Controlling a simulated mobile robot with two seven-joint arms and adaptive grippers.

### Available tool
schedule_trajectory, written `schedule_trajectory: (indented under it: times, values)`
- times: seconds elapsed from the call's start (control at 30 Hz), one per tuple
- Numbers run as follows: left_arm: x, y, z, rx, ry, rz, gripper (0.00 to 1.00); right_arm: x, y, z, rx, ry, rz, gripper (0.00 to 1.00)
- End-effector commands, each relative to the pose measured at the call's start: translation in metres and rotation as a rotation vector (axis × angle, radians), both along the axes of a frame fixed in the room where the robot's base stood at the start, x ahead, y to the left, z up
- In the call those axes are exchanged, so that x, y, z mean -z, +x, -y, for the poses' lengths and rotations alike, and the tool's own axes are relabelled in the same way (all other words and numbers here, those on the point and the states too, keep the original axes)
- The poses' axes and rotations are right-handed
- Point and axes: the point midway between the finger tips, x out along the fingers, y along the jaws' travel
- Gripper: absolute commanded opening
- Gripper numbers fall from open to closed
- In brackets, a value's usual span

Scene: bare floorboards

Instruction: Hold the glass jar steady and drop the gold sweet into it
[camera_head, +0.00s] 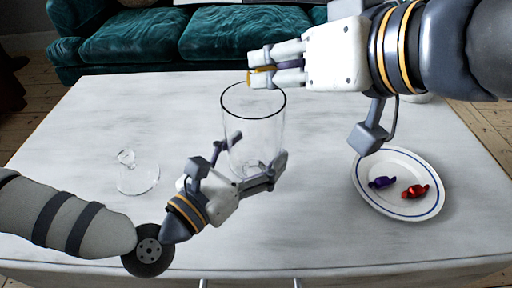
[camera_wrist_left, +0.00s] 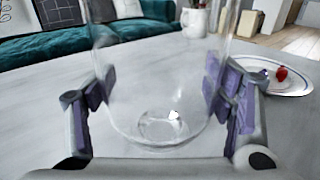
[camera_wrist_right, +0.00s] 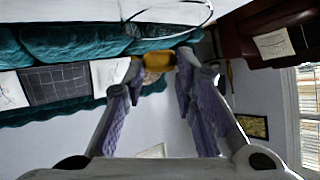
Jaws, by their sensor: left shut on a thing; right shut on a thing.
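The clear glass jar (camera_head: 262,122) stands upright on the table with its mouth open. My left gripper (camera_head: 258,160) is shut around the jar's lower part; the left wrist view shows the jar (camera_wrist_left: 160,90) between its two pads. My right gripper (camera_head: 264,76) is shut on the gold sweet (camera_head: 258,77), just above the jar's rim. The sweet also shows at the fingertips in the right wrist view (camera_wrist_right: 158,62), with the jar rim (camera_wrist_right: 170,22) beyond it.
A white plate with a blue line (camera_head: 373,193) at the right holds a purple sweet (camera_head: 382,182) and a red sweet (camera_head: 415,191). A glass lid (camera_head: 138,176) lies left of the jar. A green sofa (camera_head: 190,38) stands behind the table (camera_head: 90,120).

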Motion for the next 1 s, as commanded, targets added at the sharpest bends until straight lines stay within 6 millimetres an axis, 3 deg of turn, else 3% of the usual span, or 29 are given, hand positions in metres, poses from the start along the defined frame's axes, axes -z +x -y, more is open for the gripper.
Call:
schedule_trajectory:
  times: [0.2, 0.5, 0.53, 0.63, 0.9, 1.0]
  values:
    - [0.001, 0.0, 0.0, 0.0, 0.003, -0.002, 0.25, 0.025, 0.0, 0.0, 0.002, -0.001, -0.003, 0.13]
    - [0.001, 0.0, 0.0, 0.0, 0.003, -0.002, 0.25, 0.029, 0.0, 0.0, 0.003, 0.0, 0.001, 0.13]
    - [0.001, 0.0, 0.0, 0.0, 0.003, -0.002, 0.25, 0.029, 0.0, 0.0, 0.003, 0.0, 0.001, 0.28]
    - [0.001, 0.0, 0.0, 0.0, 0.003, -0.002, 0.25, 0.029, 0.0, 0.0, 0.003, 0.0, 0.001, 0.49]
    - [0.001, 0.0, 0.0, 0.0, 0.003, -0.002, 0.25, 0.029, 0.001, 0.0, 0.003, 0.0, 0.001, 0.49]
    - [0.001, 0.0, 0.0, 0.0, 0.003, -0.002, 0.25, 0.019, 0.001, 0.001, 0.005, -0.001, 0.005, 0.49]
